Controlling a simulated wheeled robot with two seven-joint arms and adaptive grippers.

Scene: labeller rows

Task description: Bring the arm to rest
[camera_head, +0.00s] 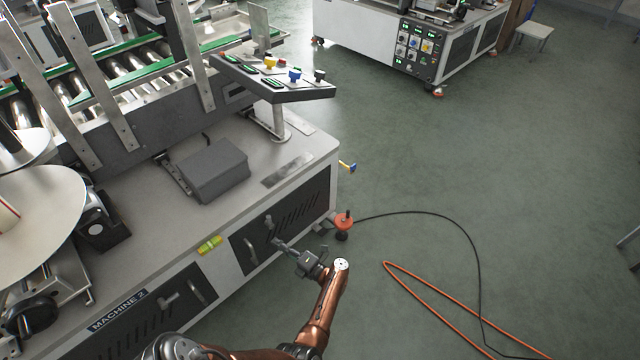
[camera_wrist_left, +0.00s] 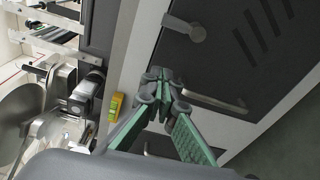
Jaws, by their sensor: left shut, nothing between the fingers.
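My left gripper (camera_head: 281,244) is at the end of my copper-coloured arm, which rises from the bottom of the head view. It is in front of the dark door panels of the Machine 2 cabinet (camera_head: 222,262). In the left wrist view, the gripper's green-padded fingers (camera_wrist_left: 160,84) meet at their tips and hold nothing. They appear before a door with a metal handle (camera_wrist_left: 213,101). Whether the fingertips touch the cabinet cannot be told. My right gripper is in neither view.
A yellow-green object (camera_head: 209,245) sits on the cabinet front. A control panel (camera_head: 273,78) overhangs the cabinet top. An orange cable (camera_head: 420,296) and a black cable (camera_head: 462,232) lie on the floor at right. The green floor beyond is mostly clear.

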